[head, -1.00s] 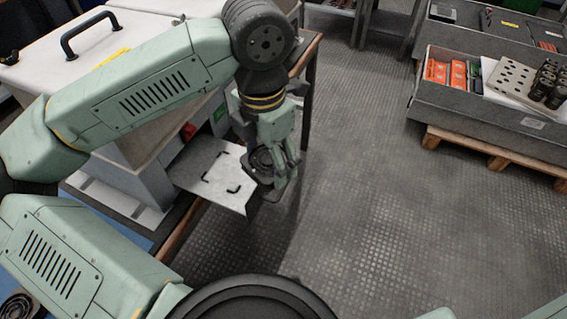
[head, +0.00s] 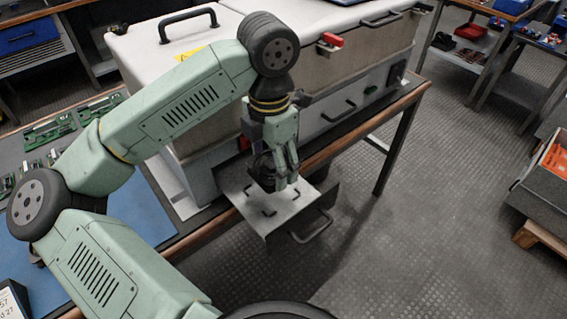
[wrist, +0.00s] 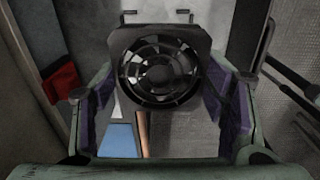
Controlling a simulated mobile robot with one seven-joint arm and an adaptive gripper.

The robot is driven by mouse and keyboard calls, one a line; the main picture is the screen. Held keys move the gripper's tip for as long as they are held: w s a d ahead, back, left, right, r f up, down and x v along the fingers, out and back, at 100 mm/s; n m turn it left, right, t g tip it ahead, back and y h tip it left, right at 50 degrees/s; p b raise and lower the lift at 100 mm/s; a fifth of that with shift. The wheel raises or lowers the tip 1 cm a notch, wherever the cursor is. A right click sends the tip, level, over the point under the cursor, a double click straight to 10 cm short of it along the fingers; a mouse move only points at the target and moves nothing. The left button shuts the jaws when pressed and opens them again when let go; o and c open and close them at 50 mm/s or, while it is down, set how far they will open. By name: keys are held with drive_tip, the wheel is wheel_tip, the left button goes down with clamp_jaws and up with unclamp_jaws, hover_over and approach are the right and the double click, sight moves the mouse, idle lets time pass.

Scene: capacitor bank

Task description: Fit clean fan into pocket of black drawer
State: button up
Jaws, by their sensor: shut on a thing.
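My gripper (head: 275,168) is shut on the fan (head: 263,170), a dark square-framed fan with a round grille. In the wrist view, the fan (wrist: 158,72) sits between the purple-padded fingers of my gripper (wrist: 158,88), grille toward the camera. The drawer (head: 284,222) is pulled out from the front of the pale machine, with a light grey floor, dark front panel and handle. Black corner brackets mark the pocket (head: 270,202) on its floor. The fan is over the rear part of the drawer, seemingly above the floor. The gripper partly hides the fan and the drawer's rear.
The pale machine (head: 330,65) with lid handles stands on a wood-edged bench (head: 345,145). A blue mat (head: 110,230) and green circuit boards (head: 50,130) lie at the left. A grey crate (head: 545,185) stands at the far right. The floor before the drawer is clear.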

drive_tip(key=shift+w+a+f, duration=0.15)
drive_tip(key=shift+a+f, duration=0.05)
drive_tip(key=shift+f, duration=0.05)
drive_tip(key=shift+f+b, duration=1.25)
drive_tip(key=shift+f, duration=1.3)
drive_tip(key=shift+f+b, duration=0.8)
drive_tip(key=shift+b, duration=0.2)
drive_tip(key=o, duration=1.3)
drive_tip(key=shift+r, duration=0.15)
